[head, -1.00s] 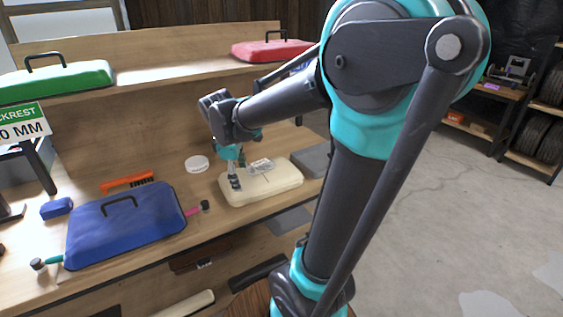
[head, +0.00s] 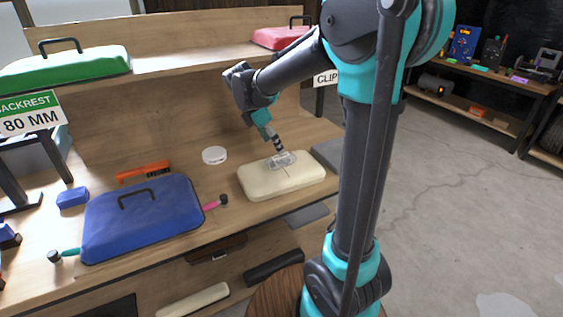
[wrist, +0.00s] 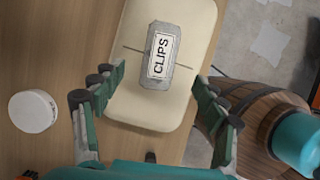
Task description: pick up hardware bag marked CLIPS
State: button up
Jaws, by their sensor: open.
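The hardware bag (wrist: 158,56) is a small grey translucent packet with a white label reading CLIPS in the wrist view. It lies on a cream padded block (wrist: 192,25), which shows on the workbench in the head view (head: 262,186). In the head view the bag (head: 284,160) is partly hidden by the gripper. My gripper (wrist: 157,85) is open and empty, with its fingers apart on either side below the bag in the wrist view. In the head view my gripper (head: 278,145) points down at the bag; I cannot tell whether it touches.
A round white disc (head: 214,155) and an orange brush (head: 143,171) lie on the bench. A blue case (head: 143,220) with a handle stands at left. Green (head: 62,68) and red (head: 281,37) cases sit on the shelf above. A wooden barrel (wrist: 262,122) stands beside the bench.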

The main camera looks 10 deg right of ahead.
aim_at(279, 156)
jog(key=shift+x, duration=3.9)
jog(key=shift+c, duration=0.5)
jog(key=c, duration=1.2)
